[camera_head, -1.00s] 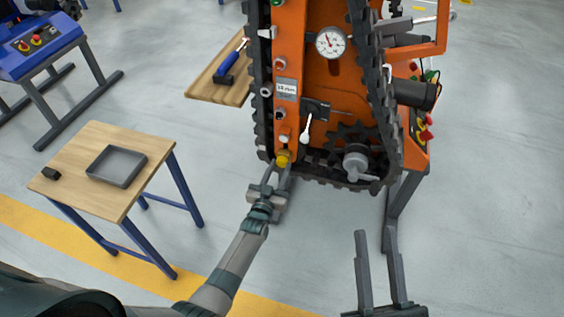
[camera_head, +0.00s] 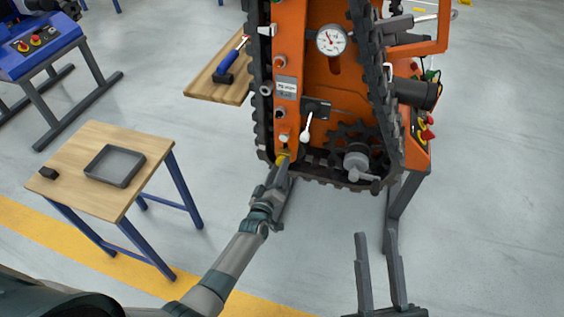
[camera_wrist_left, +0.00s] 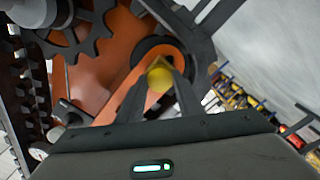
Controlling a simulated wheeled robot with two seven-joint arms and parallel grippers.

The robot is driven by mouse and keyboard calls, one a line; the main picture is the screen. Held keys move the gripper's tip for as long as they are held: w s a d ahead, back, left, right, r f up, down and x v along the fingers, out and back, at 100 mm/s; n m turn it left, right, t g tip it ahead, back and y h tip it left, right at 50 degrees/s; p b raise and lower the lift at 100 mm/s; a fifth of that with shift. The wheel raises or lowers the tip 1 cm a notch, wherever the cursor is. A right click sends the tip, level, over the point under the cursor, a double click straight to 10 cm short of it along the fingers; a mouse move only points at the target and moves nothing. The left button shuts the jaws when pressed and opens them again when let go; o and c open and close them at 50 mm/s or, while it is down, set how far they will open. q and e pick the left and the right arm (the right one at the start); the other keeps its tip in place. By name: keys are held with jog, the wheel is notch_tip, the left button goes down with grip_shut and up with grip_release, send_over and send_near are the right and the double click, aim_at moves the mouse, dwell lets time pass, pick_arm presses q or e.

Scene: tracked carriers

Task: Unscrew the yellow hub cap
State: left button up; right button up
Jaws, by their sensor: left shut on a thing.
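The yellow hub cap (camera_head: 283,158) sits low on the left side of the orange tracked carrier (camera_head: 289,60). My left gripper (camera_head: 281,167) reaches up to it from below and is shut on it. In the left wrist view the hub cap (camera_wrist_left: 160,78) shows between the two dark fingertips (camera_wrist_left: 160,85), in front of a dark round wheel on an orange arm. The fingers partly cover the cap. My right gripper (camera_head: 378,250) is at the lower right, with two long grey fingers apart and nothing between them.
A wooden table (camera_head: 140,147) with a grey tray (camera_head: 115,165) and a small black block (camera_head: 49,173) stands on the left. A wooden board (camera_head: 205,85) with a blue-handled hammer (camera_head: 229,65) is behind it, beside the track. Free floor lies right of the carrier.

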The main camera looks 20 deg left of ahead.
pick_arm(q)
jog(key=shift+n+b, duration=1.75)
jog(key=shift+n, duration=3.15)
jog(key=shift+s+n+b, duration=0.2)
jog(key=shift+n+b, duration=1.5)
jog(key=shift+n, duration=2.3)
